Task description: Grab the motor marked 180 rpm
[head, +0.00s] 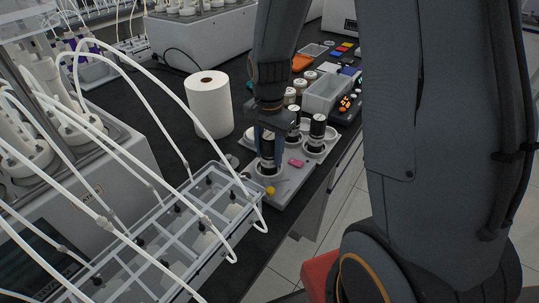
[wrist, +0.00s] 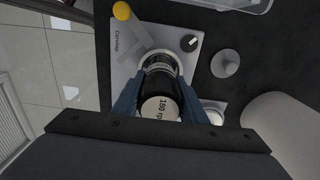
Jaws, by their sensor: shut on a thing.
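The motor marked 180 rpm (wrist: 159,107) is in the wrist view, a black cylinder with a white label on its end. My gripper (wrist: 160,90) is shut on it, with a blue finger on each side. In the head view my gripper (head: 267,150) points down over the grey-white plate (head: 288,190), and the motor (head: 267,163) shows between its fingers, standing upright over the plate. I cannot tell whether its base touches the plate. A second black-topped motor (head: 318,127) stands in a white holder just to the right of my gripper.
A white paper roll (head: 209,106) stands left of my gripper. A rack with white tubes (head: 190,215) is in front of it. A clear bin (head: 326,94) and small jars (head: 309,78) lie behind. A yellow knob (wrist: 121,11) is on the plate's corner. The bench edge drops off at right.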

